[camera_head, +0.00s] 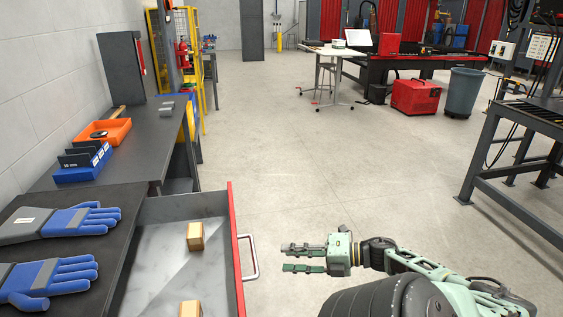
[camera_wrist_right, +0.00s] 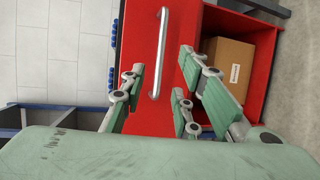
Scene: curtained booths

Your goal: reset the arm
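My right arm reaches in from the bottom right of the head view. Its green gripper (camera_head: 284,258) is open and empty, with its fingers pointing left. The fingertips are a short way right of the metal handle (camera_head: 252,258) of an open drawer (camera_head: 165,252) with a red front, and look apart from it. In the right wrist view the spread fingers (camera_wrist_right: 160,82) face the red drawer front (camera_wrist_right: 143,122) and its handle (camera_wrist_right: 160,50), with nothing gripped. My left gripper is not in view.
Two small wooden blocks (camera_head: 195,236) lie in the drawer. Blue-grey gloves (camera_head: 75,222) lie on the bench top beside it. An open red compartment with a cardboard box (camera_wrist_right: 228,66) shows in the wrist view. A dark metal table (camera_head: 520,205) stands right; floor between is clear.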

